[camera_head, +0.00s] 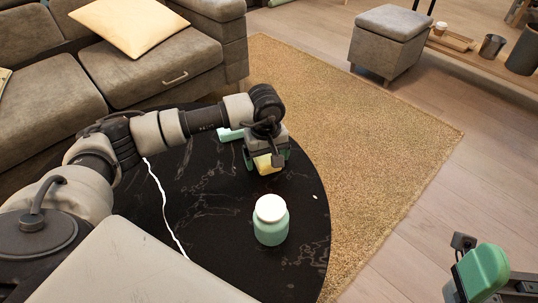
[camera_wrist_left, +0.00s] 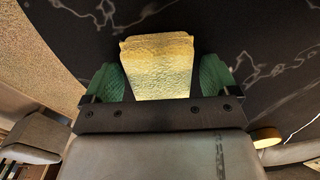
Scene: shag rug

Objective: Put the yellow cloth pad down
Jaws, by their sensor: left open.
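The yellow cloth pad (camera_head: 264,165) is at the black round table (camera_head: 215,190), near its right side, under my left gripper (camera_head: 267,157). In the left wrist view the pad (camera_wrist_left: 158,62) sits between the two green fingers of the left gripper (camera_wrist_left: 159,80). The jaws are open, with narrow gaps beside the pad. The pad seems to rest on the tabletop, but its lower edge is partly hidden. My right gripper (camera_head: 482,275) shows only in part at the lower right corner of the head view, away from the table.
A mint jar with a white lid (camera_head: 271,222) stands on the table in front of the left gripper. A pale mint object (camera_head: 231,134) lies behind it, partly hidden. A white cord (camera_head: 160,192) crosses the table. A grey sofa (camera_head: 155,75) stands behind; a rug (camera_head: 370,140) lies right.

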